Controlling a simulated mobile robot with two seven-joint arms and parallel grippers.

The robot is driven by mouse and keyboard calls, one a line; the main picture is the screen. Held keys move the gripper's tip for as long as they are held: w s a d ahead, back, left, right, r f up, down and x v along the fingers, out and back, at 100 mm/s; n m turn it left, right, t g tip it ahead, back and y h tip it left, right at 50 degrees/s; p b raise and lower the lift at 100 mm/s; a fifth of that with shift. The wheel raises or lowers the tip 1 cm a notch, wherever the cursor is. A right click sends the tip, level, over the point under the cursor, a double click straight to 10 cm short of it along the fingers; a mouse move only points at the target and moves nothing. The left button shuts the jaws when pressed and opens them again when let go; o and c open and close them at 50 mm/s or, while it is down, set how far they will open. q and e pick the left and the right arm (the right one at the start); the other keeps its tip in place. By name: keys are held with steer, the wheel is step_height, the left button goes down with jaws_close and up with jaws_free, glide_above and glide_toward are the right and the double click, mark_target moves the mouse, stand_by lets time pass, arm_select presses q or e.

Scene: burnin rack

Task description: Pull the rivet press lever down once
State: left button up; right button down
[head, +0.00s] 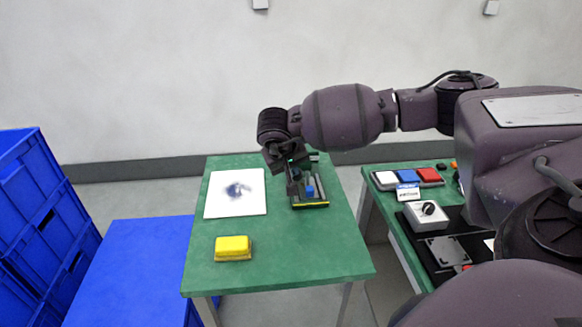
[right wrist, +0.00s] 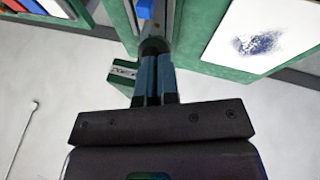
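The rivet press (head: 310,204) is a dark fixture with a yellow-striped front edge and a blue part, at the right side of the green table. My right gripper (head: 293,184) is low over the press's left side and hides part of it. In the right wrist view, its two blue-grey fingers (right wrist: 155,72) are close together, with a thin gap between them. A dark rounded knob (right wrist: 154,46), perhaps the lever's end, shows at the fingertips; I cannot tell whether it is gripped or only touched. The lever's arm is not clear in the head view. My left gripper is not in view.
A white board (head: 222,208) with a dark smudge and a yellow block (head: 233,246) lie on the green table (head: 300,262). A second table at right holds a tray of coloured blocks (head: 408,177) and a grey box with a knob (head: 420,217). Blue crates (head: 30,220) stand at left.

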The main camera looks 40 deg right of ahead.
steer(key=shift+s+f, duration=0.2)
steer(key=shift+f, duration=0.1)
steer(key=a+p+v, duration=0.1)
steer(key=p+v, duration=0.1)
steer(key=v, duration=1.1)
steer(key=shift+s+a+f, duration=0.15)
steer(key=shift+s+a, duration=0.1)
steer(key=shift+s, duration=0.1)
stand_by(0.4)
